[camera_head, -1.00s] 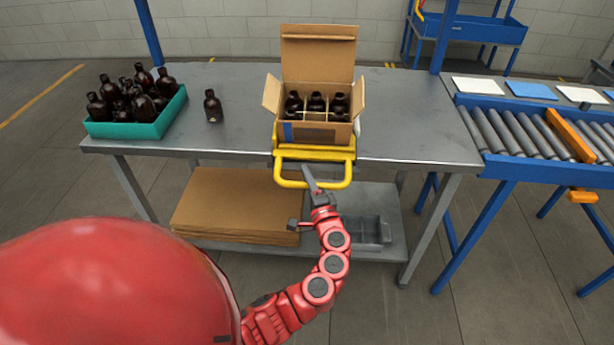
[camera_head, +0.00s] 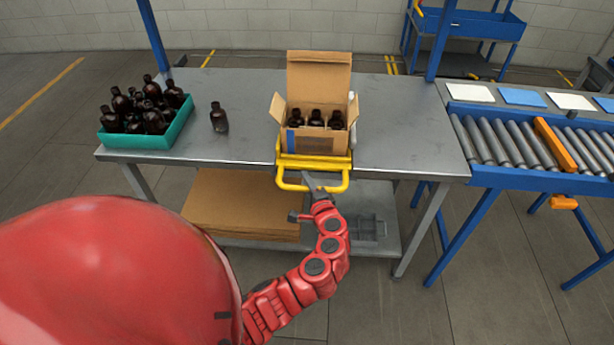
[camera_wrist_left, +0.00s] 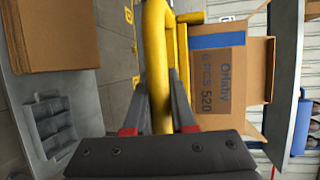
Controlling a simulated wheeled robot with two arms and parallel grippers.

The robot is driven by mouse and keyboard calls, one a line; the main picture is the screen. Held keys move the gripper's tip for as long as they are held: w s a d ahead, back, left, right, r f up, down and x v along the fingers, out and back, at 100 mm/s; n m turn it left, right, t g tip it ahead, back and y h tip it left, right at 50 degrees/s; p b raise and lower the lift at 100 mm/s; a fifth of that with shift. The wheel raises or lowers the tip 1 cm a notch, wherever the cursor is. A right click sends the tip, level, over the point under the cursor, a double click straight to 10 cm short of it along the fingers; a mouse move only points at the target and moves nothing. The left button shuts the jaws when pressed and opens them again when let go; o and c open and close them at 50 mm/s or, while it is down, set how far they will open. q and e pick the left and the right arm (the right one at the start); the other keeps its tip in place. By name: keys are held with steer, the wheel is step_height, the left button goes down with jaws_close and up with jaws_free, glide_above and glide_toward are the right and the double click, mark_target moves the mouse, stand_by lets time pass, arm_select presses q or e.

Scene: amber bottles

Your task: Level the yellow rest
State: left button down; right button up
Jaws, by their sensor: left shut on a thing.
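The yellow rest (camera_head: 312,163) is a plate with a looped handle at the table's front edge. An open cardboard carton (camera_head: 318,142) stands on it, with several dark bottles inside. In the left wrist view the two fingers (camera_wrist_left: 157,100) are shut on the yellow bar (camera_wrist_left: 156,60), one on each side. The carton's printed face (camera_wrist_left: 218,75) shows there, turned sideways. I cannot tell from these views whether the rest is exactly level. My right gripper is not in view.
A teal tray (camera_head: 150,140) of dark bottles and a lone bottle (camera_head: 219,118) stand left on the grey table (camera_head: 410,150). Flat cardboard (camera_head: 240,205) lies on the shelf below. A roller conveyor (camera_head: 510,145) is at the right. The table right of the carton is clear.

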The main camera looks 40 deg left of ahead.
arm_select(q)
steer(key=c, duration=0.8)
jaws_free()
steer(key=shift+o, duration=0.2)
steer(key=b+v, duration=0.2)
steer(key=v, duration=1.5)
steer(key=shift+d, duration=0.2)
steer(key=shift+s+r, duration=0.1)
